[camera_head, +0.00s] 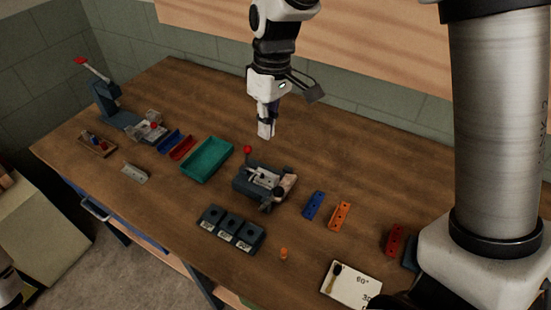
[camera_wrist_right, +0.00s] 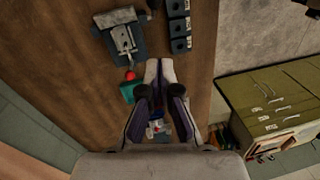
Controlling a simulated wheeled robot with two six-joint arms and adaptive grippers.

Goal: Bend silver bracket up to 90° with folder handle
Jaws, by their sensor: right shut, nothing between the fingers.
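The folder (camera_head: 262,184) is a dark grey bench tool in the middle of the table, with a silver piece on its top. I cannot tell for sure whether that piece is the bracket. The folder handle ends in a red ball (camera_head: 248,150) at the folder's back left. In the right wrist view the folder (camera_wrist_right: 123,38) and its red ball (camera_wrist_right: 130,75) lie beyond and left of my fingertips. My right gripper (camera_head: 265,134) is shut and empty, pointing down above the table, behind and apart from the red ball. My left gripper is not in view.
A green tray (camera_head: 208,159) lies left of the folder, and a dark block with several sockets (camera_head: 231,229) lies in front. Blue (camera_head: 313,206) and orange (camera_head: 340,216) brackets lie to the right. A light grey perforated plate (camera_head: 135,172) lies far left, near a lever press (camera_head: 107,100).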

